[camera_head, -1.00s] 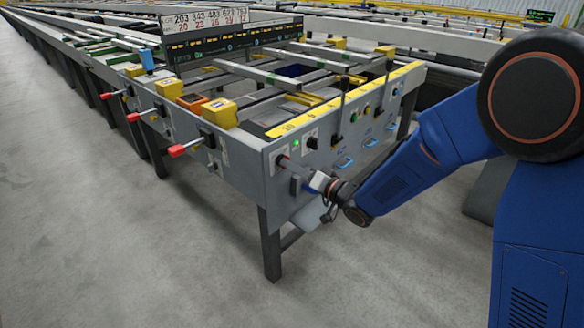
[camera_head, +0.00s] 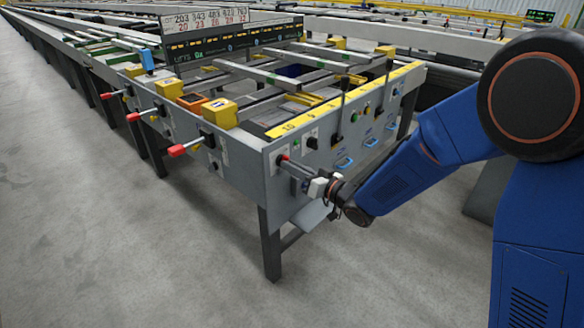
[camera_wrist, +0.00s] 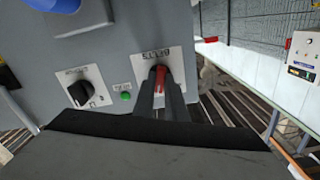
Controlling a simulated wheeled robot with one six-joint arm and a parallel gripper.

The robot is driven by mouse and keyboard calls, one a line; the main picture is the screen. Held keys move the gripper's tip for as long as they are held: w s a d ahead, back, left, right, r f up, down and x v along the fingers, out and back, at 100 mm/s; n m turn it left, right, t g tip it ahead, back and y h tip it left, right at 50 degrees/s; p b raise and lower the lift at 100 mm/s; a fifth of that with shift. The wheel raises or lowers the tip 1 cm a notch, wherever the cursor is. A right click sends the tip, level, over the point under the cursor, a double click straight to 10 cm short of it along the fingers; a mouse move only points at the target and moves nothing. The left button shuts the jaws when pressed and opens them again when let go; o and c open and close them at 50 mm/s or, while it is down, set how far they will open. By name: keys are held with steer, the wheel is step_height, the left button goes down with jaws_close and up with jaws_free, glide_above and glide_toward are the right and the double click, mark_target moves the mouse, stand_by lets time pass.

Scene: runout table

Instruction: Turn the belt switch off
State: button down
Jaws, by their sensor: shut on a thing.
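The belt switch is a red handle (camera_wrist: 160,76) on a white plate in the wrist view. It lies between the two dark fingers of my gripper (camera_wrist: 160,92), which are shut on it. In the head view my gripper (camera_head: 299,179) reaches the near corner of the table's end panel, and a little red of the switch (camera_head: 283,158) shows above it. The fingers hide much of the handle, so its exact setting is hard to read. A small green lamp (camera_wrist: 125,96) sits beside the plate and looks unlit.
A black rotary knob (camera_wrist: 82,93) is on a plate left of the lamp. The grey runout table (camera_head: 232,150) carries red-tipped levers (camera_head: 178,150) on its left side and several buttons and blue handles (camera_head: 344,163) on its end panel. The floor at left is clear.

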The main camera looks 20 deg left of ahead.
steer(key=n, duration=1.2)
steer(key=shift+n, duration=0.4)
stand_by(0.3)
steer(key=c, duration=1.8)
jaws_free()
steer(key=shift+d, duration=0.2)
steer(key=v, duration=1.7)
steer(key=shift+d, duration=0.1)
